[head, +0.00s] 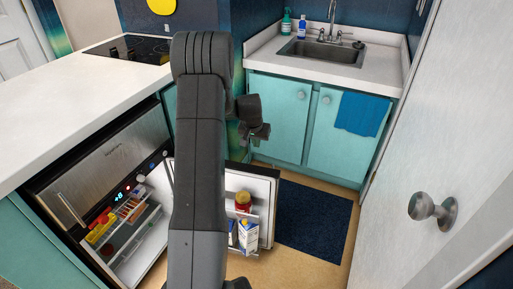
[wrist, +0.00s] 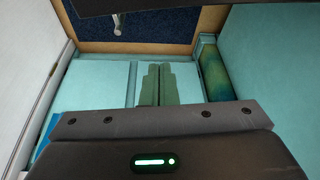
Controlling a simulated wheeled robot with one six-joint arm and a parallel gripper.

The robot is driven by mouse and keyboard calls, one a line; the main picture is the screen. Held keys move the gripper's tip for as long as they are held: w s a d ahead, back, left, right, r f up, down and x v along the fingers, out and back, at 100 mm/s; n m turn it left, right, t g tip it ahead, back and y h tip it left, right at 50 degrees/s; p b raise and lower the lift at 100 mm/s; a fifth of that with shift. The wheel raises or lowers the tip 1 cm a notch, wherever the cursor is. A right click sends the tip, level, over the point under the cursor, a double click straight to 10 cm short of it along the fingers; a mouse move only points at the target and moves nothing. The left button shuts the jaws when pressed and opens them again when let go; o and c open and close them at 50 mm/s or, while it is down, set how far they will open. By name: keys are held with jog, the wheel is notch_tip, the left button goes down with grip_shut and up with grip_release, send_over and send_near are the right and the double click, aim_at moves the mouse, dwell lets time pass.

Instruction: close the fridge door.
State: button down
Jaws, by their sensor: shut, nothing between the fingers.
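The fridge (head: 100,170) is built in under the left counter, with its lower compartment open and lit inside. Its fridge door (head: 266,225) stands wide open, swung out to the right, with a jar (head: 243,201) and cartons (head: 248,236) on its inner shelves. My arm hides the middle of the opening and part of the door. My gripper (head: 262,132) is above the door's height in the picture, in front of the sink cabinets, apart from the door. In the wrist view its fingers (wrist: 155,72) are together and empty, with teal cabinet fronts behind them.
A dark blue mat (head: 313,220) lies on the floor right of the fridge door. Sink cabinets (head: 275,115) with a blue towel (head: 361,114) stand behind. A white door with a knob (head: 432,209) bounds the right side. The left counter (head: 70,100) is clear near me.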

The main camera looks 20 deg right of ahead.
notch_tip(320, 180, down, 9)
jog(key=b, duration=0.1)
jog(key=shift+s+a, duration=0.4)
jog(key=shift+s, duration=0.05)
jog(key=shift+s, duration=0.1)
dwell(0.4)
